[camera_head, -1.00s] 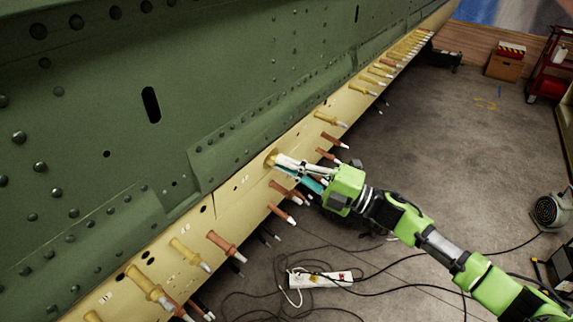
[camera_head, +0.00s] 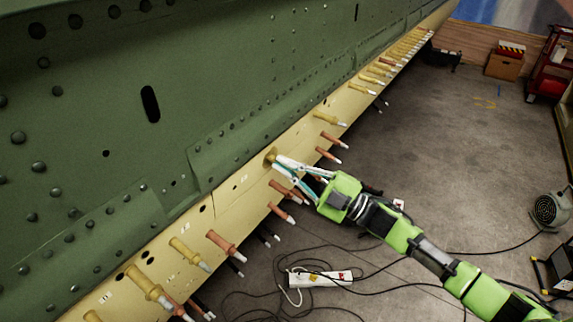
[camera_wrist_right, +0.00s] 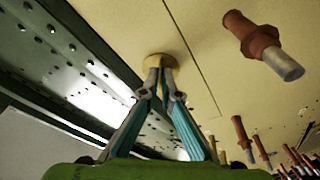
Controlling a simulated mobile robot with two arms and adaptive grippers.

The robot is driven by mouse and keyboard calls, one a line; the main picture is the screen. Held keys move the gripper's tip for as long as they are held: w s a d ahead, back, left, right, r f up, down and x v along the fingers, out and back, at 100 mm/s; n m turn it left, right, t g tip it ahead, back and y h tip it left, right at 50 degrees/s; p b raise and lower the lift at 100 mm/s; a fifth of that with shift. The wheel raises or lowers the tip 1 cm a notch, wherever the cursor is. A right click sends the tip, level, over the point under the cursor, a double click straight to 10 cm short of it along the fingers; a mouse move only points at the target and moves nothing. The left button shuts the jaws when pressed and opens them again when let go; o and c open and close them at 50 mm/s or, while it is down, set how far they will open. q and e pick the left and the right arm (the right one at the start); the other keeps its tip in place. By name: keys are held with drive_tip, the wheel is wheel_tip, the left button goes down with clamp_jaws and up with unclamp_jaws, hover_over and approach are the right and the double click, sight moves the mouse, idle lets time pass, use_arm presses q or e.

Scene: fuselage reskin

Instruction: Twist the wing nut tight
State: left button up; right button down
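The wing nut (camera_wrist_right: 160,61) is a yellow-gold piece on the cream strip, seen at the fingertips in the right wrist view. In the head view its gold base (camera_head: 270,155) shows just beyond the fingertips. My right gripper (camera_head: 279,164) reaches it from the lower right. In the right wrist view its two grey-and-teal fingers (camera_wrist_right: 161,80) come together in a narrow V at the nut. They look shut on it, and the tips hide most of its shape. My left gripper is not in view.
Brown fasteners (camera_head: 282,212) and yellow ones (camera_head: 189,253) stick out along the cream strip (camera_head: 225,190) on both sides of the nut. A green riveted panel (camera_head: 110,110) rises above. A white power strip (camera_head: 320,278) and cables lie on the floor. A fan (camera_head: 547,210) stands at the right.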

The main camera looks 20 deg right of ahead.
drive_tip(key=m+t+p, duration=0.1)
drive_tip(key=m, duration=0.3)
drive_tip(key=m+t+h, duration=0.1)
drive_tip(key=m, duration=0.3)
drive_tip(key=f+m+t+h+p, duration=0.1)
drive_tip(key=m, duration=0.4)
drive_tip(key=shift+s+a+p, duration=0.15)
drive_tip(key=shift+a+p, duration=0.15)
drive_tip(key=shift+a, duration=0.1)
drive_tip(key=c, duration=2.1)
unclamp_jaws()
drive_tip(key=shift+r, duration=0.15)
drive_tip(key=shift+d, duration=0.15)
drive_tip(key=v, duration=1.2)
